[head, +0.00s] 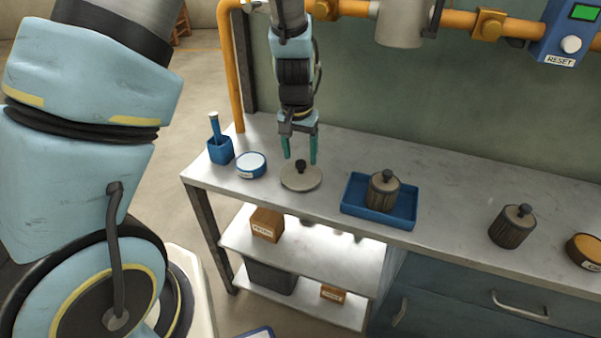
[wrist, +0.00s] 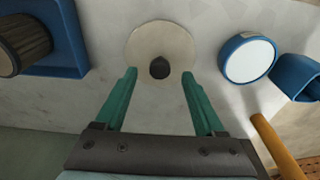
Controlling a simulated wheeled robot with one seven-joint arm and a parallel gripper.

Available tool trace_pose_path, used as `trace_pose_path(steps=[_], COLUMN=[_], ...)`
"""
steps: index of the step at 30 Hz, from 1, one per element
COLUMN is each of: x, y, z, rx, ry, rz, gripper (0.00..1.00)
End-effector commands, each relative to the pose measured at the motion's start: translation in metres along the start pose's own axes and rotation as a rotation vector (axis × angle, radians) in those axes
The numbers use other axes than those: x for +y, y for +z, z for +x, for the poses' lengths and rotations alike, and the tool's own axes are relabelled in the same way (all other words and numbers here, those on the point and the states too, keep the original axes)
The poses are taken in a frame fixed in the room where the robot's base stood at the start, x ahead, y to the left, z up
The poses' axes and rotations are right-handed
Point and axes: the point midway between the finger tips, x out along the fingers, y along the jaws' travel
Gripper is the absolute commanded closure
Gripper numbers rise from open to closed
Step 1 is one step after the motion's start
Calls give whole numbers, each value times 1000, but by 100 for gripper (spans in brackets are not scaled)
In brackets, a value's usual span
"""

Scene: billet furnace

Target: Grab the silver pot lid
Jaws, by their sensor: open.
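The silver pot lid (head: 301,179) is a flat, round, pale grey disc with a dark knob (head: 300,166) in its middle. It lies on the metal workbench, between a round blue-and-white tin and a blue tray. My gripper (head: 300,161) points down over the lid, with its two green fingers apart and nothing between them in its grip. In the wrist view the lid (wrist: 150,37) is just beyond the fingertips, and its knob (wrist: 159,68) shows between my gripper's fingers (wrist: 159,72). I cannot tell the exact height of the fingertips above the lid.
The blue tray (head: 352,208) holds a ribbed dark pot (head: 382,192) to the right. The blue-and-white tin (head: 251,165) and a blue cup (head: 220,152) stand left. Another ribbed pot (head: 511,227) stands farther right. Orange pipes (head: 462,20) run along the wall behind.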

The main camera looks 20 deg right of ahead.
Motion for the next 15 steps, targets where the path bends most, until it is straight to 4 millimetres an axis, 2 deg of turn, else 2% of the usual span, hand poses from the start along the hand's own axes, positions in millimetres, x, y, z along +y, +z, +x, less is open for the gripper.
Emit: trace_pose_path(steps=[3,6,13,15], x=[-1,0,0,0], y=[0,0,0,0], z=[15,21,22,22], rx=[-2,-1,1,1], ry=[0,1,1,1], rz=[-1,-1,0,0], gripper=[29,29,29,37])
